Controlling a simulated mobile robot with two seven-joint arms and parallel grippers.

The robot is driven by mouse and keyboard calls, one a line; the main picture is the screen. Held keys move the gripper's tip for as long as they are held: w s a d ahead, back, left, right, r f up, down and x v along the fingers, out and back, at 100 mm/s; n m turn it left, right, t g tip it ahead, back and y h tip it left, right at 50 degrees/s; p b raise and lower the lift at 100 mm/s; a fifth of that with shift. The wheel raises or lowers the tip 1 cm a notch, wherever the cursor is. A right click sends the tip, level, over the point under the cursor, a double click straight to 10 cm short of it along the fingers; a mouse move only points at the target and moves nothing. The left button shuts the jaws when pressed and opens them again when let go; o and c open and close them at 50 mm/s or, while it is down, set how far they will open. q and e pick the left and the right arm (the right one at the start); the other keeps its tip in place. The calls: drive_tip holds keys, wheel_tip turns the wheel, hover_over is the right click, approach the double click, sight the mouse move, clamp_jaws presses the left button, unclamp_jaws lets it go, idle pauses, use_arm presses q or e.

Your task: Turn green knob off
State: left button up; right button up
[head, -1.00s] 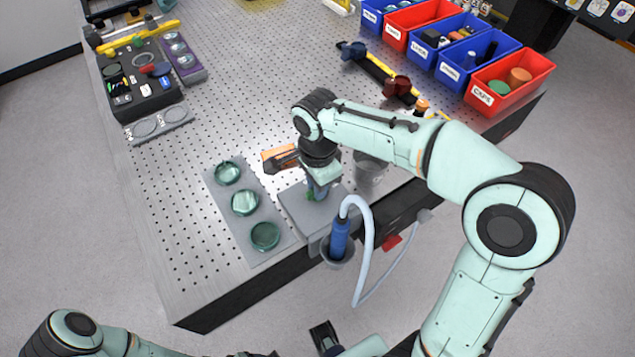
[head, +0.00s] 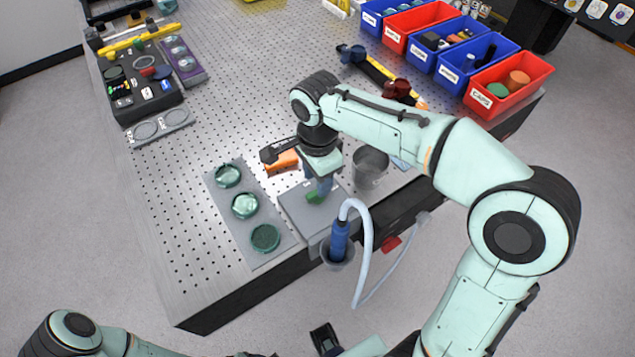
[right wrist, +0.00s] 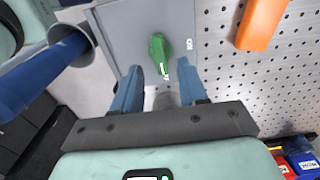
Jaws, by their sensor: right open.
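The green knob (head: 316,197) sits on a grey plate (head: 297,212) at the table's front edge. In the right wrist view the knob (right wrist: 158,52) has its narrow end toward the bottom, near a small white mark, and a label reading ON is to its right. My right gripper (head: 320,186) is above the knob with its blue fingers apart and empty. In the right wrist view the gripper's fingertips (right wrist: 160,76) lie either side of the knob's lower end, with gaps. My left arm shows at the bottom edge; its jaws are not clear.
A blue handled tool with a pale hose (head: 339,240) stands in a holder just in front of the plate. An orange block (head: 283,161) and a grey cup (head: 370,163) are close by. A tray with green discs (head: 245,205) lies left.

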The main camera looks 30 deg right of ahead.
use_arm(q)
drive_tip(key=shift+w+r+p, duration=0.3)
drive_tip(key=shift+r+p, duration=0.15)
drive_tip(key=shift+r, duration=0.1)
drive_tip(key=shift+w+r+p, duration=0.25)
drive_tip(key=shift+r+p, duration=0.15)
drive_tip(key=shift+r, duration=0.15)
use_arm(e)
wheel_tip(320, 180, up, 9)
drive_tip(key=shift+r, duration=0.2)
